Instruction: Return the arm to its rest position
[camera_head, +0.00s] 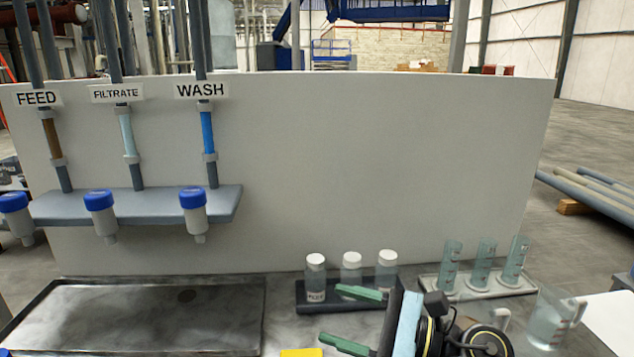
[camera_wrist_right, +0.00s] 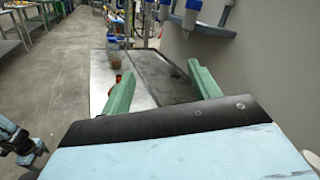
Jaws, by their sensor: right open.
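My right gripper (camera_head: 330,313) is at the bottom middle of the head view, its two green fingers spread and pointing left. It is open, with nothing between the fingers. The fingers are above the bench top, close to a dark rack (camera_head: 300,297) of white-capped bottles, part of which they cover. In the right wrist view the open fingers (camera_wrist_right: 160,70) point along the bench toward the tray. My left gripper does not show in the head view. A dark and pale blue part at the left edge of the wrist view may be my left arm.
A dark tray (camera_head: 140,283) lies at left on the bench. Blue-capped valves (camera_head: 102,213) hang from a shelf under FEED, FILTRATE and WASH pipes. A rack (camera_head: 457,291) of glass cylinders and a beaker (camera_head: 550,320) stand at right. A white panel (camera_head: 380,165) closes the back.

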